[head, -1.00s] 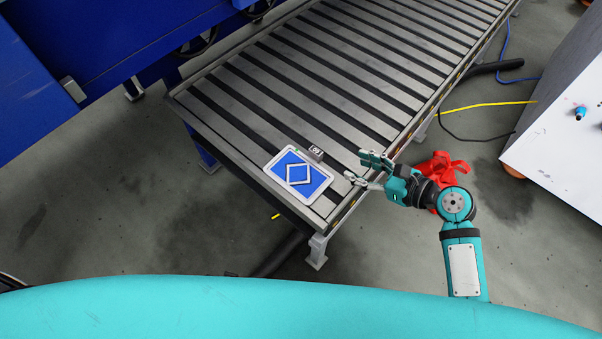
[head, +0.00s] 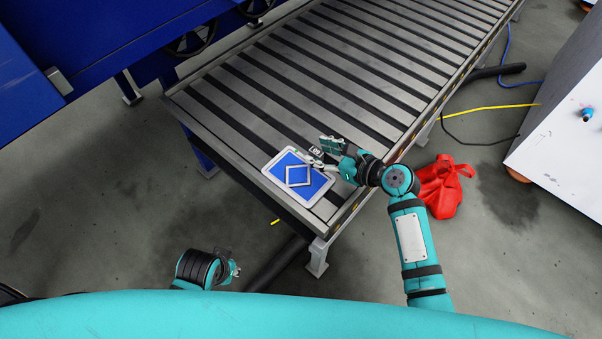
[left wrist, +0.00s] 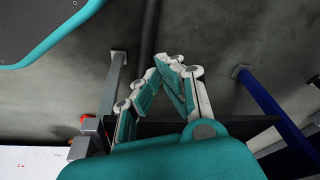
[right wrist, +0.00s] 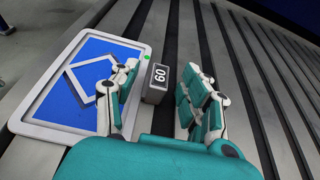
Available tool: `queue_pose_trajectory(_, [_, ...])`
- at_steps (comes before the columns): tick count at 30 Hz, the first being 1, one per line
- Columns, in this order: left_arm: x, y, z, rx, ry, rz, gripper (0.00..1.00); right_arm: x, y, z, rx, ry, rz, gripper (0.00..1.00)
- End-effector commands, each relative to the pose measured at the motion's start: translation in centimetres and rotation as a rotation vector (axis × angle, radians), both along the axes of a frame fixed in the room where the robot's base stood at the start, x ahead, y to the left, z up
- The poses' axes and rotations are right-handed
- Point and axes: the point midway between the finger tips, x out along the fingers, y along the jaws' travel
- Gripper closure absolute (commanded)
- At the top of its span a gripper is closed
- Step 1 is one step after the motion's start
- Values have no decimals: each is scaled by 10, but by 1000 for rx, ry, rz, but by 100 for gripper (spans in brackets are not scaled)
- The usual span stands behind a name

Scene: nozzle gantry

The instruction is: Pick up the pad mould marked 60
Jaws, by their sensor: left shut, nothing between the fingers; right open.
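My right gripper (head: 328,152) is open at that block. In the right wrist view its fingers (right wrist: 163,92) are on either side of the block, the left one overlapping the mould's edge; contact cannot be told. My left gripper (head: 235,268) is low, off the conveyor, shut and empty; its closed fingertips show in the left wrist view (left wrist: 170,62).
The roller conveyor (head: 350,68) is otherwise clear. A blue machine (head: 90,45) stands at the left, a white cabinet (head: 560,140) at the right. A red cloth-like thing (head: 442,190) and cables lie on the floor beside the conveyor.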

Motion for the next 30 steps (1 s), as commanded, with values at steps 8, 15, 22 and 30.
queue_pose_trajectory(8, [0,0,8,0,-3,1,100,4,5,-2,0,0,-1,54])
queue_pose_trajectory(15, [0,0,8,0,-3,1,100,4,5,-2,0,0,-1,76])
queue_pose_trajectory(22, [0,0,8,0,-3,0,100,4,4,-2,-1,0,-1,100])
queue_pose_trajectory(30, [0,0,8,-1,-3,0,100,4,5,-1,1,-1,-1,100])
